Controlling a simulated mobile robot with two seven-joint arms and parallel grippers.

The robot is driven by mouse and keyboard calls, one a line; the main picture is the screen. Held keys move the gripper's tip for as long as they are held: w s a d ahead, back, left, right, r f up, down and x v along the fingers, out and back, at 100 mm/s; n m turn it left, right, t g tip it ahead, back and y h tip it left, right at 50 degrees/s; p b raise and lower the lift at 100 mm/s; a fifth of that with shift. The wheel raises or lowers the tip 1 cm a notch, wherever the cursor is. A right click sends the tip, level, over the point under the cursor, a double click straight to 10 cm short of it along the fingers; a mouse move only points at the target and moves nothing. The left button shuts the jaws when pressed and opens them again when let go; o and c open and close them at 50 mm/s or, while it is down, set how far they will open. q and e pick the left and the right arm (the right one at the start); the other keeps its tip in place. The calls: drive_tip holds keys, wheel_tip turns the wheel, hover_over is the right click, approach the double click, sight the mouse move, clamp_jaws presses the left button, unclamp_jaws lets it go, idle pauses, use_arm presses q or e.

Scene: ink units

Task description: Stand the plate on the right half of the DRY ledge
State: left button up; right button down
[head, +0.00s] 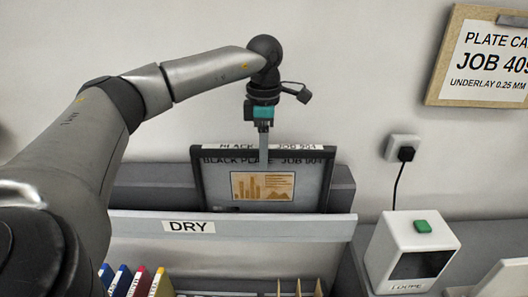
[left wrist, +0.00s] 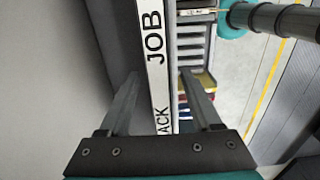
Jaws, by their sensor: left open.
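The plate (head: 308,195), dark-framed with an orange chart picture and labels reading BLACK PLATE and JOB 904, stands nearly upright on the DRY ledge (head: 290,228). It sits mostly right of the ledge's middle, and its lower edge is hidden behind the front lip. My left gripper (head: 264,150) points down at the plate's top edge. In the left wrist view, its open fingers (left wrist: 158,78) are on either side of the plate's white labelled top edge (left wrist: 153,50), with a gap visible on each side. My right gripper is not in view.
A white box with a green button (head: 415,250) stands to the right, with a cable to a wall socket (head: 402,148). A job board (head: 480,60) hangs at upper right. Coloured binders (head: 138,282) and wooden dividers (head: 298,289) are below the ledge.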

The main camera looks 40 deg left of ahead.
use_arm(q)
wheel_tip(320, 180, up, 9)
drive_tip(key=shift+d+r+b, duration=0.1)
drive_tip(key=shift+b, duration=0.25)
drive_tip(key=shift+r+p, duration=1.15)
drive_tip(key=shift+r, duration=1.75)
wheel_tip(320, 180, up, 5)
drive_tip(key=p, duration=0.3)
